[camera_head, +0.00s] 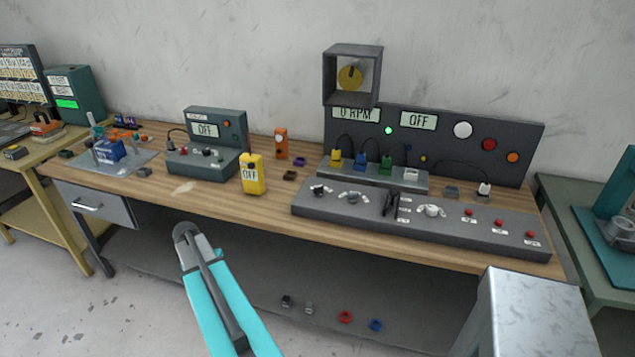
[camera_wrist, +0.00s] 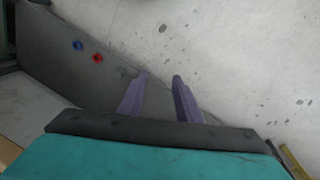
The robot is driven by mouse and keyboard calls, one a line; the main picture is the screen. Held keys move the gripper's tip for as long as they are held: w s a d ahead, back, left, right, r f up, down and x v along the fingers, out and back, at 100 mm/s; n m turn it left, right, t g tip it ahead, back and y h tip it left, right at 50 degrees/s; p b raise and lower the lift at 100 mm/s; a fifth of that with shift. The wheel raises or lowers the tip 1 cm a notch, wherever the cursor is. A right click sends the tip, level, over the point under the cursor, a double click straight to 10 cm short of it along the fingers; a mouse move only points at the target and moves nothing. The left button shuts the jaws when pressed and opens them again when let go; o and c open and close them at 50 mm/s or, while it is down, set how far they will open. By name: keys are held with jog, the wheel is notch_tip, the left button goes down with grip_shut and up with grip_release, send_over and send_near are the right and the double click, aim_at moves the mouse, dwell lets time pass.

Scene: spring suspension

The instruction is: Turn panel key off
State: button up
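The long grey control panel (camera_head: 380,224) lies along the front right of the wooden bench. It carries a black knob or key switch (camera_head: 319,190) at its left end, round light dials, a black lever (camera_head: 390,203) and several red buttons. I cannot tell for sure which part is the panel key. The upright panel (camera_head: 458,150) behind has a display reading "0 RPM", a display (camera_head: 419,120) reading "OFF" and a lit green lamp (camera_head: 388,130). My gripper (camera_wrist: 160,82) is open and empty in the wrist view, pointing towards the floor and low shelf, away from the panel.
A yellow meter (camera_head: 253,174) and a smaller grey-green console (camera_head: 207,155), both reading "OFF", stand left of the panel on the bench (camera_head: 215,197). Red (camera_head: 345,316) and blue (camera_head: 376,325) rings lie on the low shelf. The floor in front is open.

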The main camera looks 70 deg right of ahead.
jog(key=s+d+r+m+h+p, duration=0.1)
jog(key=s+d+r+m, duration=0.2)
jog(key=d+r, duration=0.6)
jog(key=s+d+r+m+p, duration=0.1)
jog(key=s+d+r+m, duration=0.1)
jog(key=d+r, duration=0.65)
notch_tip(320, 180, up, 16)
jog(key=m+h+p, duration=0.1)
jog(key=m+h, duration=0.1)
jog(key=m, duration=0.3)
send_over(319, 187)
jog(key=w+a, duration=0.3)
jog(key=a, duration=0.2)
jog(key=shift+s+a, duration=0.1)
jog(key=shift+s, duration=0.05)
jog(key=shift+p+x, duration=2.7)
jog(key=shift+x, duration=4.2)
jog(key=shift+s+a, duration=0.1)
jog(key=shift+s, duration=0.05)
